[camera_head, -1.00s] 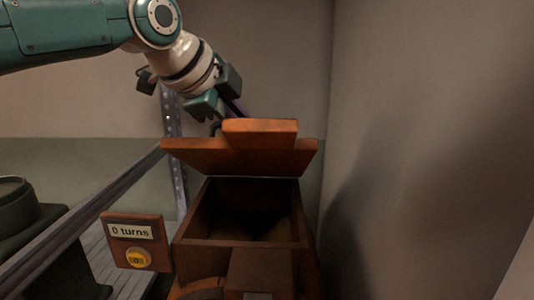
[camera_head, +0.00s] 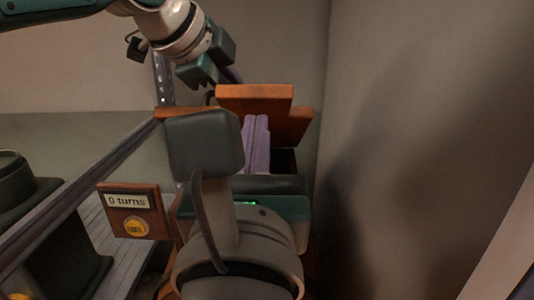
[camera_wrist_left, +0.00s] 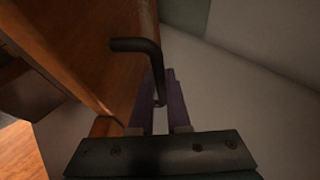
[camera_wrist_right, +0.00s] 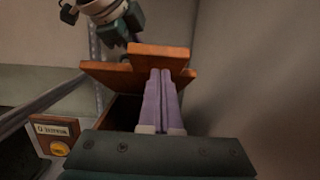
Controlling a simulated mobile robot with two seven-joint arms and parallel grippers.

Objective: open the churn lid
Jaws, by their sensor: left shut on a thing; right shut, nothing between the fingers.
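The churn is a wooden box whose brown lid (camera_head: 254,98) stands raised and tilted back; the lid also shows in the right wrist view (camera_wrist_right: 135,77). The box's dark opening (camera_wrist_right: 122,110) shows below it. My left gripper (camera_head: 235,80) is behind the lid, its tips partly hidden. In the left wrist view its purple fingers (camera_wrist_left: 160,90) are closed on a dark bent handle (camera_wrist_left: 140,45) beside the wood. My right gripper (camera_head: 257,130) is shut and empty, its fingers over the opening, in front of the lid; they also show in the right wrist view (camera_wrist_right: 160,100).
A wooden sign reading "0 turns" (camera_head: 128,201) with a yellow button (camera_head: 136,226) stands left of the churn. A metal rail (camera_head: 75,190) runs along the left. A plain wall (camera_head: 420,130) is close on the right.

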